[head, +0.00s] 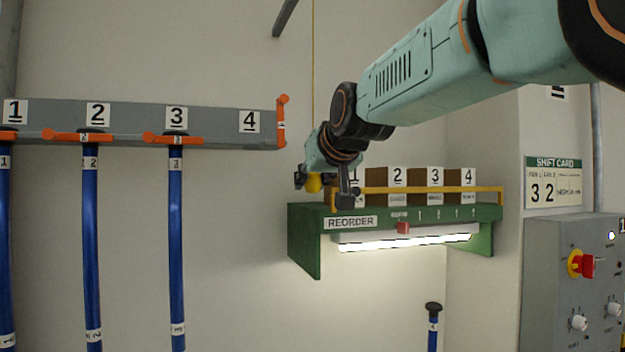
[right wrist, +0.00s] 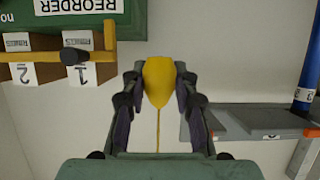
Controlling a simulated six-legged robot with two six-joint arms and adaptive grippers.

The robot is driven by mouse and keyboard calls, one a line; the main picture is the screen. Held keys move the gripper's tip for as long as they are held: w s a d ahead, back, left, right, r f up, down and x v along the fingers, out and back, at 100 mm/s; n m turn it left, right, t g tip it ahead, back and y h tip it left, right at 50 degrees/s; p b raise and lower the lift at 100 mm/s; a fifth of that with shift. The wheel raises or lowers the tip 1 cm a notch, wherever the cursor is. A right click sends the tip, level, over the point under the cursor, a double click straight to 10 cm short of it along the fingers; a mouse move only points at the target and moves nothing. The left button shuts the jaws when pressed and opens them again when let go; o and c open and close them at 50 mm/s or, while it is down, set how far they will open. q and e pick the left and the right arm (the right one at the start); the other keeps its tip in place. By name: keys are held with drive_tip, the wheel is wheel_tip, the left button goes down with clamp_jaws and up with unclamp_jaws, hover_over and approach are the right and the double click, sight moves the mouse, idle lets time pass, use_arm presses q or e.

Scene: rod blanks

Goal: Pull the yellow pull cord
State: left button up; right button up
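The yellow pull cord (head: 313,60) hangs down along the wall, left of the green reorder shelf. Its yellow handle (head: 313,184) is at the cord's lower end, partly hidden by my right gripper (head: 322,190). In the right wrist view, which is upside down, the handle (right wrist: 158,82) sits between the two fingertips of my right gripper (right wrist: 160,88). Both fingers appear to touch its sides, so the gripper looks shut on it. The thin cord (right wrist: 158,130) runs from the handle between the fingers. My left gripper is not in view.
The green shelf (head: 302,240) with numbered boxes, a yellow rail (head: 450,189) and a lit lamp (head: 410,241) is close right of the gripper. A grey rack (head: 215,124) holds blue rods at left. A control panel (head: 565,300) stands at far right.

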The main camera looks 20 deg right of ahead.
drive_tip(key=shift+d, duration=0.1)
clamp_jaws()
drive_tip(key=shift+f, duration=0.1)
drive_tip(key=shift+f+b, duration=0.75)
drive_tip(key=shift+f, duration=0.2)
drive_tip(key=shift+o, duration=1.9)
unclamp_jaws()
drive_tip(key=o, duration=0.4)
drive_tip(key=shift+s+r, duration=0.25)
drive_tip(key=shift+s, duration=0.05)
drive_tip(key=shift+o, duration=0.2)
drive_tip(key=shift+w, duration=0.1)
drive_tip(key=shift+w+f, duration=0.1)
drive_tip(key=shift+w, duration=0.1)
